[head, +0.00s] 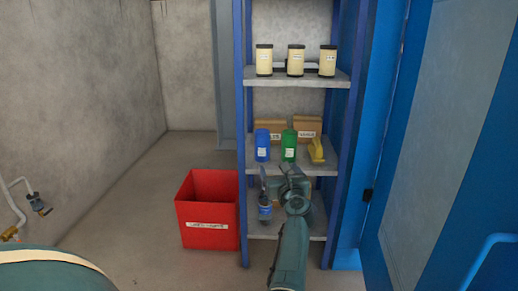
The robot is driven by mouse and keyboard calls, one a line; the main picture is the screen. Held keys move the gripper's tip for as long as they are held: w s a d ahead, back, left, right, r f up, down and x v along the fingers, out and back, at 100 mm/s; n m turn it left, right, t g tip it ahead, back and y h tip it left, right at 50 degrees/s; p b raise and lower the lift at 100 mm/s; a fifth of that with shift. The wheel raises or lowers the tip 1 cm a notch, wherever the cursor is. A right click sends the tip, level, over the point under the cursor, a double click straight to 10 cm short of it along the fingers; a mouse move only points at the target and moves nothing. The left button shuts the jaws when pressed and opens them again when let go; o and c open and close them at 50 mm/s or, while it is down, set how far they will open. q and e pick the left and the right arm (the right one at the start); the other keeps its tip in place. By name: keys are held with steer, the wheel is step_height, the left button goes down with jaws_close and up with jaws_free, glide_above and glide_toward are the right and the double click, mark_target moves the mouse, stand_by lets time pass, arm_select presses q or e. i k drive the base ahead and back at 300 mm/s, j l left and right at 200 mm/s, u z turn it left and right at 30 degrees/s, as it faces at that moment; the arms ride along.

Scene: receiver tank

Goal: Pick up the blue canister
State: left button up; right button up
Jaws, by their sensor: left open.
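The blue canister (262,146) stands upright on the middle shelf, at its left end, with a white label on its front. A green canister (289,145) stands close to its right. My left gripper (264,177) is open and empty. In the picture it is just below the blue canister, by the front edge of the middle shelf, apart from the canister. My left arm rises from the bottom of the view and hides part of the lower shelf. My right gripper is not in view.
The blue-framed shelf unit (243,110) has posts beside the canisters. A yellow object (316,150) and cardboard boxes (308,127) share the middle shelf. Several cream canisters (296,62) stand above. A red bin (208,210) is at left, a blue door (450,150) at right.

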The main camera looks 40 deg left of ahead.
mark_target(261, 135)
steer(key=i+j, duration=0.7)
steer(key=j, duration=0.15)
